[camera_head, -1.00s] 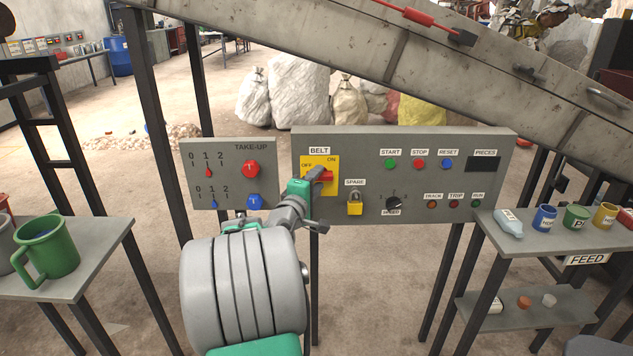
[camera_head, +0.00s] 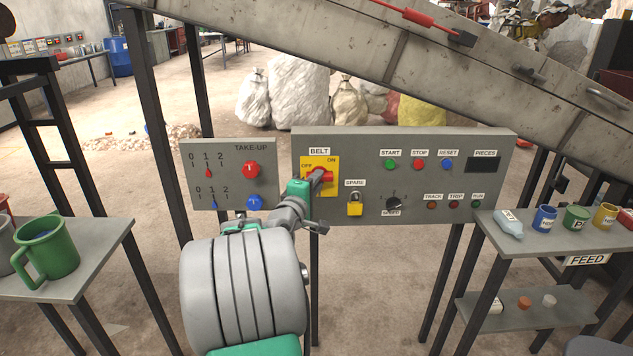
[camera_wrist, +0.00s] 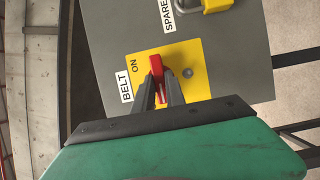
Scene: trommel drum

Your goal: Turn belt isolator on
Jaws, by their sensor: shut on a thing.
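The belt isolator is a red handle on a yellow plate (camera_head: 333,187) under the BELT label, with OFF at the plate's upper left and ON at its upper right. My gripper (camera_head: 318,176) is at the plate and partly covers the red handle (camera_head: 328,177). In the wrist view, the two dark fingertips (camera_wrist: 160,91) are shut on either side of the red handle (camera_wrist: 156,65). The OFF label is hidden in the wrist view.
A yellow padlock (camera_head: 355,208) hangs under the SPARE label, close right of the isolator. The TAKE-UP panel (camera_head: 230,148) with red and blue knobs stands to the left. Buttons and a speed knob (camera_head: 394,203) are to the right. The conveyor frame (camera_head: 450,75) slopes overhead.

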